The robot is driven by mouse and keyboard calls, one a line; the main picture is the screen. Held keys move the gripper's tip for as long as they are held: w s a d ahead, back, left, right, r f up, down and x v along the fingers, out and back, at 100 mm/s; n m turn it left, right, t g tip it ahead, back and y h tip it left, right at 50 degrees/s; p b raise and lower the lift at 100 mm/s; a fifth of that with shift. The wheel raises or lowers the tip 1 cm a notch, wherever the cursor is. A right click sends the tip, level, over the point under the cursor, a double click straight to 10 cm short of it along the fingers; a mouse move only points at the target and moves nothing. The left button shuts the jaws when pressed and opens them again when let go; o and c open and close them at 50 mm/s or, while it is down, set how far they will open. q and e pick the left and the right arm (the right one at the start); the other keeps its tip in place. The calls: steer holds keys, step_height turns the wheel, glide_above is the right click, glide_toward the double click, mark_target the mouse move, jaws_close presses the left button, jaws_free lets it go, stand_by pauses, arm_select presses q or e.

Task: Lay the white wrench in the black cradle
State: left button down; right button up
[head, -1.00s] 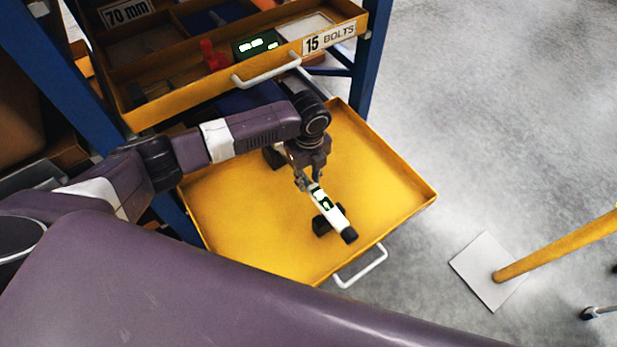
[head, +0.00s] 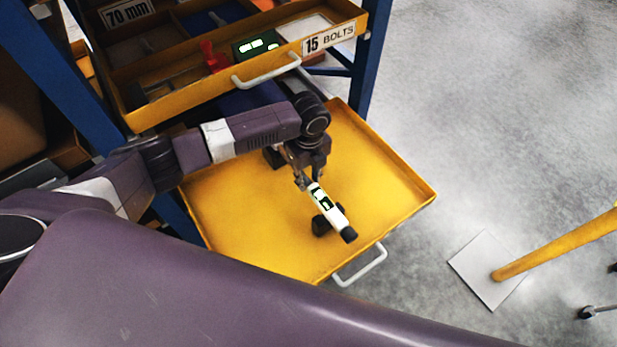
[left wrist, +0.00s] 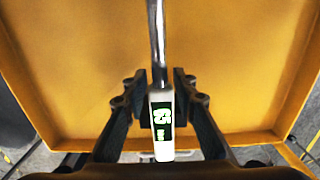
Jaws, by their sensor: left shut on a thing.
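The white wrench (head: 335,214) has a black end, a dark panel with green and white marks and a metal shaft. My left gripper (head: 309,183) is shut on it over the yellow drawer. The left wrist view shows the wrench (left wrist: 161,125) between the two fingers of the gripper (left wrist: 160,98), its shaft pointing up the picture. The black cradle shows as two dark blocks, one near block (head: 321,225) beside and under the handle, one far block (head: 272,157) partly behind my arm. I cannot tell whether the wrench touches them. My right gripper is out of view.
The yellow drawer (head: 240,240) is pulled out, with low walls and a white handle (head: 361,267); its floor is otherwise clear. Above it, an upper drawer (head: 190,97) labelled 15 BOLTS holds small parts. A blue post (head: 372,60) stands right. A yellow pole (head: 560,245) rises from a floor plate.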

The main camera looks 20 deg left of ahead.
arm_select(q)
steer(key=shift+f+b, duration=0.8)
steer(key=shift+f, duration=0.65)
stand_by(0.8)
steer(key=c, duration=1.5)
jaws_free()
steer(key=shift+s+f, duration=0.1)
steer(key=shift+f, duration=0.05)
steer(key=shift+r+p, duration=3.55)
steer(key=shift+r, duration=0.05)
